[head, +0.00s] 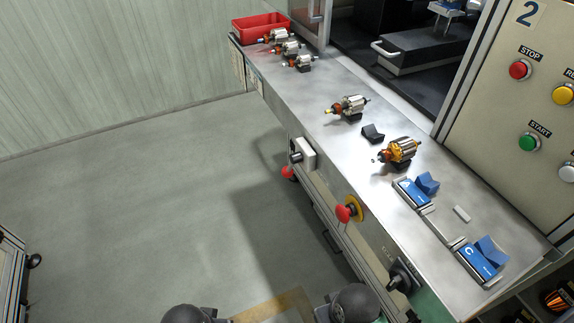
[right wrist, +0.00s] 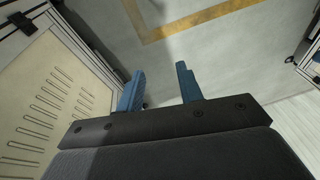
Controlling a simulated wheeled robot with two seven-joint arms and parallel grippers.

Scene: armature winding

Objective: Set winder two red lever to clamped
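The winder two panel (head: 515,75) stands at the right of the head view, marked with a 2. I cannot make out a red clamp lever for certain. A red knob (head: 288,173) shows low on the bench front beside a white box, partly hidden. A red mushroom button (head: 344,213) on a yellow ring is on the same front, nearer me. My right gripper (right wrist: 160,70) is open and empty in the right wrist view, above the floor. My left gripper is not in view; only dark rounded parts of my arms show at the bottom of the head view.
The metal bench (head: 330,87) carries several armatures, such as one with orange windings (head: 399,152), and blue blocks (head: 427,183). A red bin (head: 259,27) stands at its far end. A black rotary switch (head: 404,276) juts from its front. The floor (head: 130,200) at left is clear.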

